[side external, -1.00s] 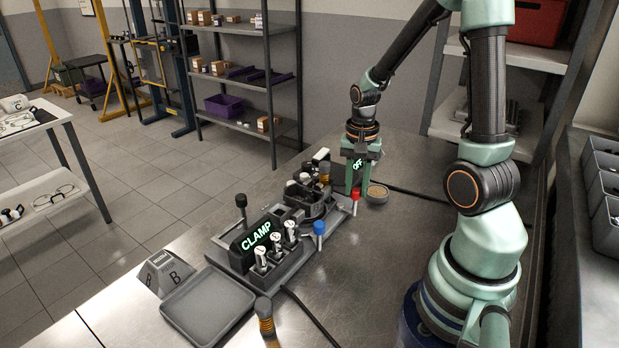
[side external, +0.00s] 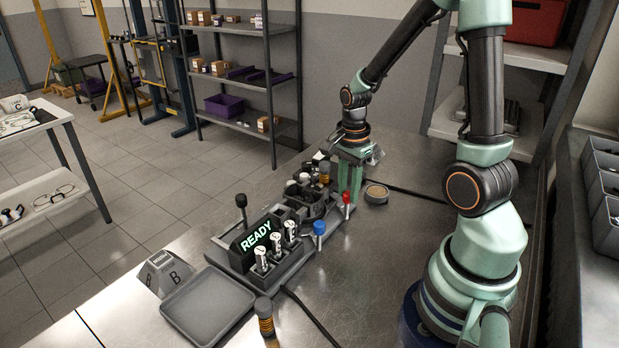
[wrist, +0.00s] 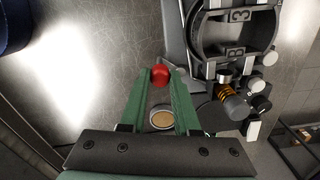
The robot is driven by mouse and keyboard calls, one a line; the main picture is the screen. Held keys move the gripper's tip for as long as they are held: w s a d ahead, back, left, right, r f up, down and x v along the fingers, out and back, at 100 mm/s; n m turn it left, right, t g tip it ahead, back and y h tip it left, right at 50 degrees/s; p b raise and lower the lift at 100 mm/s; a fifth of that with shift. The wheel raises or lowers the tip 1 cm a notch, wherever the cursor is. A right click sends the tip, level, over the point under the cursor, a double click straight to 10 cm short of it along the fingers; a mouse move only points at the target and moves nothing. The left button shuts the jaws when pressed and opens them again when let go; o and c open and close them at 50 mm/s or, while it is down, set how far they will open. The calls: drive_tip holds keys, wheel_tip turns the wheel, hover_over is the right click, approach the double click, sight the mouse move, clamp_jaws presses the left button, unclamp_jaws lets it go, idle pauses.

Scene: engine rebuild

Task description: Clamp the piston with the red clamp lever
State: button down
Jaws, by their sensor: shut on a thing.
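The red clamp lever's red knob (side external: 347,198) stands at the right edge of the dark fixture on the bench. In the wrist view the red knob (wrist: 160,73) sits between my fingertips. My gripper (side external: 350,187) points down and is shut on it; its green fingers also show in the wrist view (wrist: 161,78). The round, dark cradle (wrist: 232,50) marked B and 3 lies to the right of my fingers. I cannot clearly make out the piston in it. The fixture's display (side external: 256,236) reads READY in green.
A blue knob (side external: 319,228) stands to the left of the red one. Several pale cylinders stand in a rack by the display. An empty grey tray (side external: 207,306) and a block marked B (side external: 165,273) lie at the front left. A round tin (side external: 376,194) sits right of my gripper.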

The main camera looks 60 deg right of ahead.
idle(0.3)
drive_tip(key=c, duration=0.6)
unclamp_jaws()
drive_tip(key=shift+c, duration=0.2)
drive_tip(key=shift+r, duration=0.15)
wheel_tip(320, 180, up, 12)
drive_tip(key=a+r+n+t, duration=0.2)
drive_tip(key=a+n, duration=0.5)
drive_tip(key=n, duration=0.3)
drive_tip(key=a+r+n+t, duration=0.2)
drive_tip(key=a+n+t, duration=0.1)
drive_tip(key=a+n, duration=0.4)
drive_tip(key=n, duration=0.3)
drive_tip(key=shift+s+r+n+t, duration=0.25)
drive_tip(key=shift+n+t, duration=0.05)
